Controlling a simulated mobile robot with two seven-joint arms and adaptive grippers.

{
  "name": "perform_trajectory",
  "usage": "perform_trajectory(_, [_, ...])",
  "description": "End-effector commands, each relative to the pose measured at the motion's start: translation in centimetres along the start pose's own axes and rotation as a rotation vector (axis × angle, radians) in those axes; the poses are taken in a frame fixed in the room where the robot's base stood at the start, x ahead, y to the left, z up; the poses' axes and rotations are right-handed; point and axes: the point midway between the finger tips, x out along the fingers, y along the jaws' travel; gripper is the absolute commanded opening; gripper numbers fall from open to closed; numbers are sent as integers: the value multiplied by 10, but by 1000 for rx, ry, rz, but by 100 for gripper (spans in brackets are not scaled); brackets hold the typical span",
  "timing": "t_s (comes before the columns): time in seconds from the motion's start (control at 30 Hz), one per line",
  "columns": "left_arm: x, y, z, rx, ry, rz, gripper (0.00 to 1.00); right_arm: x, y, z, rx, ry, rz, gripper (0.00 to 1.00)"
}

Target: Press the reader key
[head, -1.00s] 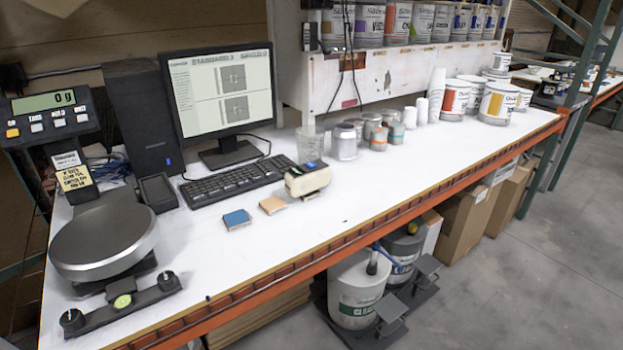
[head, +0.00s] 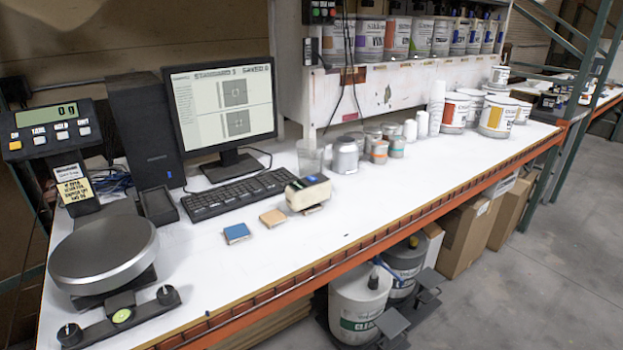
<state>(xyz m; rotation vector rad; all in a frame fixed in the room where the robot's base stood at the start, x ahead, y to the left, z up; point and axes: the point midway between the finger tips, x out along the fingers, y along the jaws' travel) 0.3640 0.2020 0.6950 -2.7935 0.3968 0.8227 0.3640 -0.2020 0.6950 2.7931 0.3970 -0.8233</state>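The reader (head: 308,194) is a small cream-coloured device with a dark and blue top. Neither of my grippers is in the head view.
A keyboard (head: 238,194) and monitor (head: 222,108) stand behind the tiles. A round scale (head: 103,255) is at the left. The white bench top (head: 400,182) is clear to the reader's right.

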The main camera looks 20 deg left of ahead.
Motion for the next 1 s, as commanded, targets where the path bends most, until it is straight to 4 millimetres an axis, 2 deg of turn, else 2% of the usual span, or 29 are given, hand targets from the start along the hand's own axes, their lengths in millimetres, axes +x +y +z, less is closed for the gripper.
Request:
perform_trajectory(0.03, [0, 0, 0, 0, 0, 0, 38, 0, 0, 0, 0, 0, 0, 40])
perform_trajectory(0.17, [0, 0, 0, 0, 0, 0, 5, 0, 0, 0, 0, 0, 0, 40])
perform_trajectory(0.2, [0, 0, 0, 0, 0, 0, 0, 0, 0, 0, 0, 0, 0, 40])
perform_trajectory(1.0, [0, 0, 0, 0, 1, 0, 0, 0, 0, 0, 0, 1, 0, 40])
